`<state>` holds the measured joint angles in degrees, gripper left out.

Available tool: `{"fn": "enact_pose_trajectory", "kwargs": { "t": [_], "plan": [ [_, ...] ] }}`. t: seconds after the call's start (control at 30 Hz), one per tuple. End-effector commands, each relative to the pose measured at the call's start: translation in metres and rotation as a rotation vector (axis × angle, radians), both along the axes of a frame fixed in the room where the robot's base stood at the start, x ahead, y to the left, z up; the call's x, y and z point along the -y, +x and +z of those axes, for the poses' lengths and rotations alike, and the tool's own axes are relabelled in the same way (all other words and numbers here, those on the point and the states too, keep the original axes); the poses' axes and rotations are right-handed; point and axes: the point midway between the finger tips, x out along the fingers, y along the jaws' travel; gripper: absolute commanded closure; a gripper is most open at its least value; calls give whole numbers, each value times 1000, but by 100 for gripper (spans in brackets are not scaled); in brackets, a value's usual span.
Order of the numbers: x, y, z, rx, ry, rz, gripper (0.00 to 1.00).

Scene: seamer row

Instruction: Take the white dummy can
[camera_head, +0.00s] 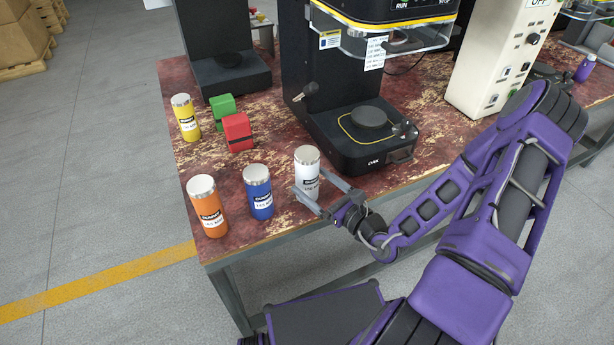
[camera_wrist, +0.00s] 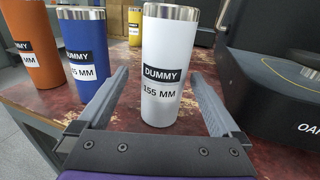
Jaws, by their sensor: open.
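The white dummy can (camera_head: 307,168) stands upright near the table's front edge, just in front of the black machine. In the wrist view the white can (camera_wrist: 166,60) shows its "DUMMY" and "155 MM" labels and a bare metal top rim. My gripper (camera_head: 317,192) is open and low over the table, pointing at the can. In the wrist view its two fingers (camera_wrist: 163,98) lie to the left and right of the can's lower part. The fingers look apart from the can. I cannot tell how deep between the fingers it stands.
A blue can (camera_head: 258,192) and an orange can (camera_head: 207,206) stand to the left. A yellow can (camera_head: 186,117), a green block (camera_head: 222,107) and a red block (camera_head: 238,132) are farther back. The black machine (camera_head: 362,135) is close behind the white can, on the right.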

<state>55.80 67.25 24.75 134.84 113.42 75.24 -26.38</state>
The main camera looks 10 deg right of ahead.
Motion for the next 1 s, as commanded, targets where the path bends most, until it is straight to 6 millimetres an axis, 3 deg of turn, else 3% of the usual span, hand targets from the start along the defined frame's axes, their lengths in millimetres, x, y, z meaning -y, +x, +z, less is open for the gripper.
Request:
{"fn": "enact_pose_trajectory", "kwargs": {
  "t": [0.17, 0.5, 0.77, 0.83, 1.0],
  "plan": [
    [-5, 10, 0, 1, 0, 1, 0],
    [-21, 52, 1, 1, 0, 1, 0],
    [-23, 55, 1, 0, 0, 1, 0],
    [-23, 55, 1, 0, 0, 1, 7],
    [-23, 55, 1, 0, 0, 1, 38]
  ]
}}
